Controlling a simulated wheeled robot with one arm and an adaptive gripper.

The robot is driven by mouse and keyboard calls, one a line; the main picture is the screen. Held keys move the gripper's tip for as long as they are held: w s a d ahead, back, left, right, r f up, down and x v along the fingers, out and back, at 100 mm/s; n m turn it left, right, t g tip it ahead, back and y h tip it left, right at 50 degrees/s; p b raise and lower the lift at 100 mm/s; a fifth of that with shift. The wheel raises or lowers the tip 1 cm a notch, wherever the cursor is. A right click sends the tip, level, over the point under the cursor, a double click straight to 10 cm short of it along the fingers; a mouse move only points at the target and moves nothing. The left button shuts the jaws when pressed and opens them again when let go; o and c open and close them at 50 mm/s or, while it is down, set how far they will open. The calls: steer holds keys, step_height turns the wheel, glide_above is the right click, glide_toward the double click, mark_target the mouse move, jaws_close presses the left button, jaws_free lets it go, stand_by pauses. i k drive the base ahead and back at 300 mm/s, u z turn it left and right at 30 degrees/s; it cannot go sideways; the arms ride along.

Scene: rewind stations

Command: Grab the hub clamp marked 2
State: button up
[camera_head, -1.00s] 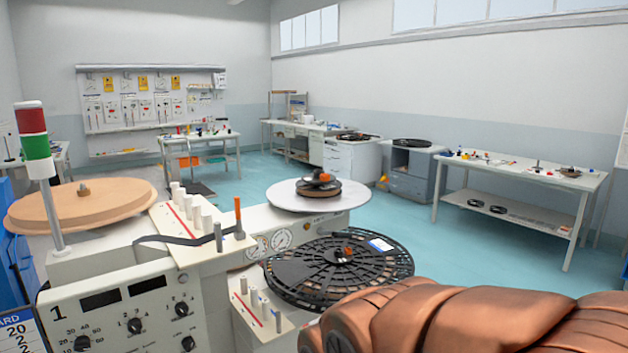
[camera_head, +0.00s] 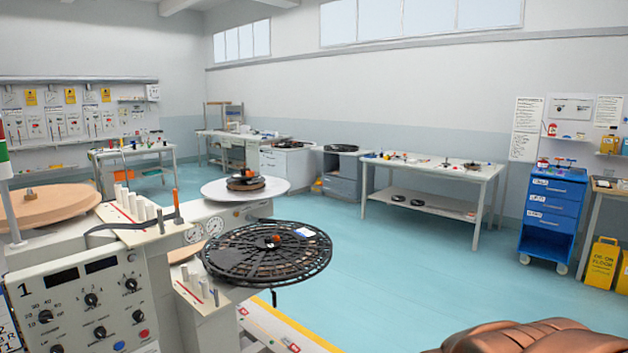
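I cannot make out any hub clamp marked 2; no such mark is readable on the small parts in view. A small orange-and-dark part (camera_head: 273,241) sits at the hub of the black slotted reel on the near station. Another orange-topped part (camera_head: 246,174) sits on the pale round platter behind it. Small coloured items lie on the long white table and on top of the blue cart, too small to identify. My gripper is out of view; only a copper-coloured part of my arm shows at the lower right.
The station marked 1 (camera_head: 80,300), with its black reel (camera_head: 225,262) and pale platter (camera_head: 222,190), fills the lower left. A long white table (camera_head: 425,171) stands at the back. The middle floor is clear.

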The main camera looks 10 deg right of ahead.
mark_target(245, 174)
steer(key=z, duration=0.65)
steer(key=i, duration=2.2)
steer(key=u, duration=1.2)
steer(key=i, duration=0.75)
steer(key=u, duration=0.95)
